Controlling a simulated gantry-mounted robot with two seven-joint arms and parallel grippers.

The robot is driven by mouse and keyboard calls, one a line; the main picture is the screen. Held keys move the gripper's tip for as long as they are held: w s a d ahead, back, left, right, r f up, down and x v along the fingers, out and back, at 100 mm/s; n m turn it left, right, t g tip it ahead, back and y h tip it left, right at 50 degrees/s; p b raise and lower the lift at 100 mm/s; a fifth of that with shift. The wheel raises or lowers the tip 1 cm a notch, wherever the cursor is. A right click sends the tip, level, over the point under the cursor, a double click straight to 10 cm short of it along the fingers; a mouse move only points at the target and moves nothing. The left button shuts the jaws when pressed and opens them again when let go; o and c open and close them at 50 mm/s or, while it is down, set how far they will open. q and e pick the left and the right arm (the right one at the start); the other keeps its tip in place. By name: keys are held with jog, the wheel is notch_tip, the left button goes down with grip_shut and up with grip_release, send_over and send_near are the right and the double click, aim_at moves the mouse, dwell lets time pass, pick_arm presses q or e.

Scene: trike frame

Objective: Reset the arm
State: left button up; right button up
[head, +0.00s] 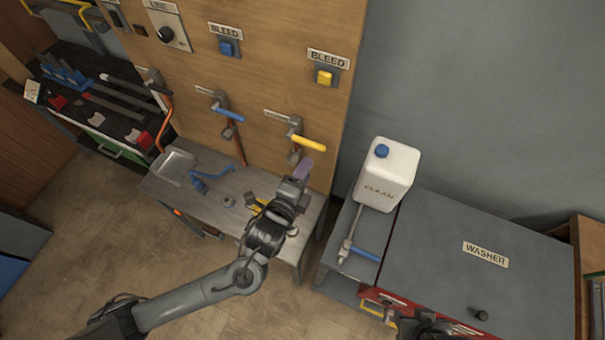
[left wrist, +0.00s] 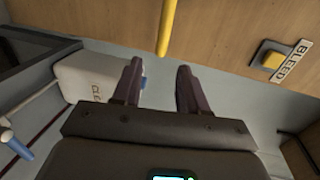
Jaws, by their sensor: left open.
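My left gripper (head: 304,168) reaches over the metal workbench in the head view, near the wooden panel and just below the yellow-handled valve (head: 308,142). In the left wrist view its two dark fingers (left wrist: 157,88) stand apart with nothing between them. The yellow handle (left wrist: 168,25) shows beyond the fingertips, apart from them. My right gripper cannot be made out; only a dark part of my body shows at the bottom edge of the head view.
A white jug (head: 386,172) stands at right by the grey washer (head: 450,235). The panel carries a blue-handled valve (head: 228,113) and bleed buttons, one yellow (head: 324,77). The metal bench (head: 225,205) holds a tray (head: 176,166) and blue tool (head: 210,178). Floor shows at lower left.

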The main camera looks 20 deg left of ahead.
pick_arm(q)
jog(key=shift+s+r, duration=0.1)
jog(key=shift+s, duration=0.1)
dwell(0.3)
jog(key=s+a+f+n+g+y+p, duration=0.1)
jog(key=s+a+n+g+p, duration=0.2)
jog(key=s+a+n+g, duration=0.2)
jog(key=s+a+f+n+g+p, duration=0.1)
jog(key=s+a+n+g+p, duration=0.3)
jog(key=s+n+g, duration=0.3)
jog(key=s+a+n, duration=0.1)
jog(key=s+n, duration=0.4)
jog(key=s, duration=0.6)
jog(key=shift+s+a+n+y, duration=0.25)
jog(key=shift+a+n+y, duration=0.05)
jog(key=shift+y, duration=0.1)
jog(key=shift+f, duration=0.1)
